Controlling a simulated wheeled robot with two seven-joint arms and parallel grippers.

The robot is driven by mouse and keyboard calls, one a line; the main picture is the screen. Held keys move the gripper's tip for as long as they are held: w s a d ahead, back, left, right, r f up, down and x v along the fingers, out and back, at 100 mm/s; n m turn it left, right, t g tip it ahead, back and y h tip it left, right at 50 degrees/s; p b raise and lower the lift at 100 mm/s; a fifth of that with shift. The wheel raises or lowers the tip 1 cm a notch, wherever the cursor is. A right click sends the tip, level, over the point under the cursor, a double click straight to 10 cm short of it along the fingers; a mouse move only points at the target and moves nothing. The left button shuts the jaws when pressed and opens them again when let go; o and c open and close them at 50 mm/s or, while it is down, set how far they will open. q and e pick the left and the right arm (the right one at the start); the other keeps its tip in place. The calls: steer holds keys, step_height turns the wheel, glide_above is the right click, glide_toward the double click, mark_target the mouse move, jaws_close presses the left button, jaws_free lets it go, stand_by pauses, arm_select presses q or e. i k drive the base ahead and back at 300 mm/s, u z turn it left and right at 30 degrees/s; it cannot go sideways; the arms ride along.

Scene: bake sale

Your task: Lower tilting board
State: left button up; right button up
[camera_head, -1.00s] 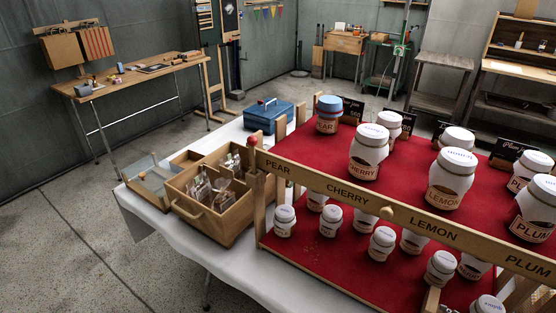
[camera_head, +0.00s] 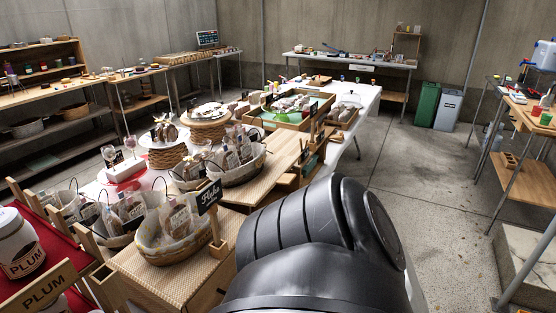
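The wooden tilting board marked PLUM (camera_head: 42,288) shows only in part at the lower left edge of the head view. A white plum jar (camera_head: 18,243) stands on the red-covered shelf behind it. The rest of the board and its other labels are out of view. A large black part of my own arm fills the bottom middle of the view. No gripper fingers show in this view.
Baskets of wrapped goods (camera_head: 172,236) and a wooden stand with a small black sign (camera_head: 208,196) are close to my arm. A long white table (camera_head: 366,98) runs to the back. Green bin (camera_head: 427,104) and grey bin (camera_head: 448,108) stand at the far wall. Floor at right is partly clear.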

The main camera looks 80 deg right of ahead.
mark_target(250, 193)
steer(key=z, duration=3.25)
steer(key=i, duration=0.9)
steer(key=z, duration=0.15)
